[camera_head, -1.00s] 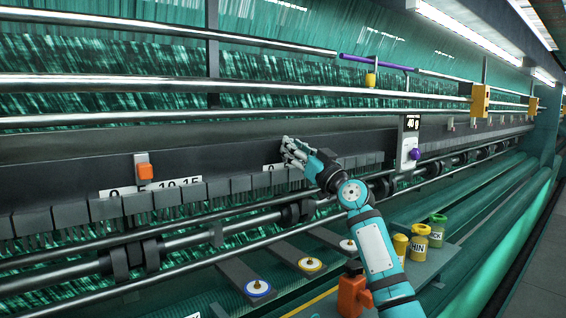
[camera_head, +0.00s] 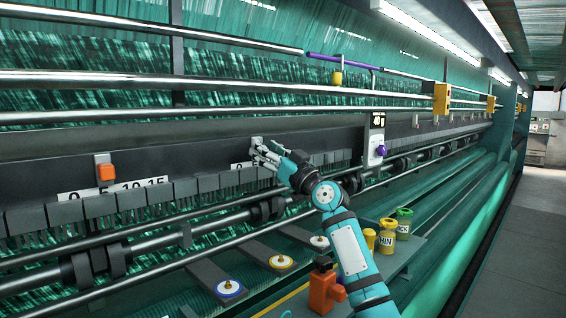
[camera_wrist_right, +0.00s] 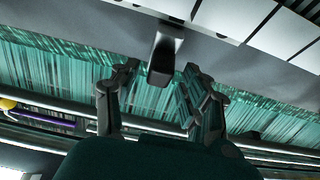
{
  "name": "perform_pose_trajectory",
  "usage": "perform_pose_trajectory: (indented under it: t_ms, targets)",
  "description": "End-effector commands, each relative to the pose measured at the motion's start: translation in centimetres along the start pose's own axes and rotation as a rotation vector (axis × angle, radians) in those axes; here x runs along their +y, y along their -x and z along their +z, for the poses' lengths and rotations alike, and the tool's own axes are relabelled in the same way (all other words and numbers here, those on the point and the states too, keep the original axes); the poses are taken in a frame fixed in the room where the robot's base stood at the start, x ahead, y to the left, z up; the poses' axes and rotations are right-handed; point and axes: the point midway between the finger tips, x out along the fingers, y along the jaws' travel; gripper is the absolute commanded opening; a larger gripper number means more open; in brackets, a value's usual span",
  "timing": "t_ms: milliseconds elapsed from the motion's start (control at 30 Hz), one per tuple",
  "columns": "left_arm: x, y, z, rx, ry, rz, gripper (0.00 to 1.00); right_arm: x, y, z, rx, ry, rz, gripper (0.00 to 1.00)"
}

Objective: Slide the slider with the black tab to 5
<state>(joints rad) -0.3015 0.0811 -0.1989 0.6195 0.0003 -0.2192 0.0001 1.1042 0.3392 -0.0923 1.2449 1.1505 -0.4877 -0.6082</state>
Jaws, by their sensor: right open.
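My right gripper (camera_head: 259,151) is open at the dark rail of the machine, in front of the second scale. Only the left end of that scale (camera_head: 237,166), with a 0, shows beside it. In the right wrist view a dark tab (camera_wrist_right: 164,58) stands ahead of the gripper (camera_wrist_right: 158,97), roughly in line with the gap between its spread fingers; contact cannot be told. Another slider, with an orange tab (camera_head: 106,172), sits near 5 on the left scale (camera_head: 153,184). My left gripper is out of view.
Grey blocks (camera_head: 130,195) line the rail under the scales. Below are a long metal roller bar, round pads on arms (camera_head: 230,288), an orange-red fixture (camera_head: 322,290) and yellow and green jars (camera_head: 387,236). A display post (camera_head: 376,140) with a purple knob stands right of my gripper.

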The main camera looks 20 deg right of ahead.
Motion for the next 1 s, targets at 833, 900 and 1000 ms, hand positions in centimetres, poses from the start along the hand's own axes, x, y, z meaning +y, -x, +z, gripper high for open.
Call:
perform_pose_trajectory:
  t_ms: [833,900,1000]
  targets:
    - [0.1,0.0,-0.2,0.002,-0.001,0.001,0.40,-0.1,10.2,0.0,-0.002,0.001,-0.001,0.46]
    - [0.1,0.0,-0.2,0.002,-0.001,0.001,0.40,-0.1,10.2,0.0,-0.001,0.001,-0.001,0.46]
    - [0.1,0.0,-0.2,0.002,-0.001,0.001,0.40,-0.1,10.2,0.0,-0.001,0.001,-0.001,0.46]
